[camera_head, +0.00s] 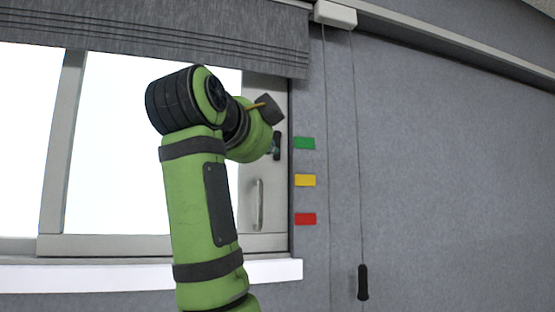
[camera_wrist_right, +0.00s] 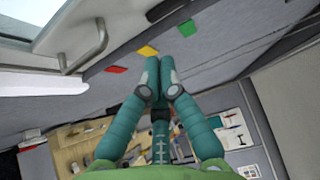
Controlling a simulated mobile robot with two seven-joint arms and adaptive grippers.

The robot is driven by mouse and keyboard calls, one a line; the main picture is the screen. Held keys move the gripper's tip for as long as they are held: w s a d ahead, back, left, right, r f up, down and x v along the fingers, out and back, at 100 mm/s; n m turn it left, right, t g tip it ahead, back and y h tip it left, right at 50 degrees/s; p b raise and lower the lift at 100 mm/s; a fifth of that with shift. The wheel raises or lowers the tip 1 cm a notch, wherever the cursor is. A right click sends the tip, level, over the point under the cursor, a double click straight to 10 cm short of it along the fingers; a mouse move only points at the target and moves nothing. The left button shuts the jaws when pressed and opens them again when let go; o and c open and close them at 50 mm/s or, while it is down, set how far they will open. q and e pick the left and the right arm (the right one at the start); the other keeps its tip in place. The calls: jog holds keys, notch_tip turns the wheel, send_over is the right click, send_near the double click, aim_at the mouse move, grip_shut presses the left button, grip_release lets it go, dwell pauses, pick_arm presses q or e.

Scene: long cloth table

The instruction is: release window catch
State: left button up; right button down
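The window catch (camera_head: 277,143) is a small dark piece on the pale right stile of the window, above the upright handle (camera_head: 258,205). My green right arm reaches up in front of the window in the head view. A bit of teal gripper (camera_head: 271,150) shows right beside the catch; most of the hand is hidden by the wrist. In the right wrist view my right gripper (camera_wrist_right: 160,68) has its teal fingers together at the tips, with nothing visible between them. I cannot tell whether they touch the catch. The catch is not discernible there. My left gripper is not in view.
Green (camera_head: 304,143), yellow (camera_head: 305,180) and red (camera_head: 305,219) cards are on the grey wall right of the window. A blind (camera_head: 190,30) hangs above, its cord ending in a dark pull (camera_head: 363,282). A white sill (camera_head: 80,277) runs below. The wall farther right is clear.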

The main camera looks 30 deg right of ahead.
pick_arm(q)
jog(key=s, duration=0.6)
pick_arm(e)
jog(key=s, duration=0.2)
jog(key=p, duration=0.3)
send_near(292, 157)
jog(key=x, duration=0.3)
jog(key=p+x, duration=0.1)
jog(key=x, duration=0.1)
jog(key=shift+w+d+r+p, duration=0.1)
jog(key=shift+d+r+p, duration=0.05)
jog(key=shift+d+p, duration=0.2)
jog(key=shift+w+d, duration=0.2)
jog(key=shift+w, duration=0.05)
jog(key=shift+w+d+f+p, duration=0.2)
jog(key=shift+w+p, duration=0.1)
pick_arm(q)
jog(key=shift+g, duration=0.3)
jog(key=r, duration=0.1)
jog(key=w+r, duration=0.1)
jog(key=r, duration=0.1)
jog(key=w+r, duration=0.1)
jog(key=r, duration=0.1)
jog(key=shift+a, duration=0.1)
pick_arm(e)
jog(key=shift+s, duration=0.1)
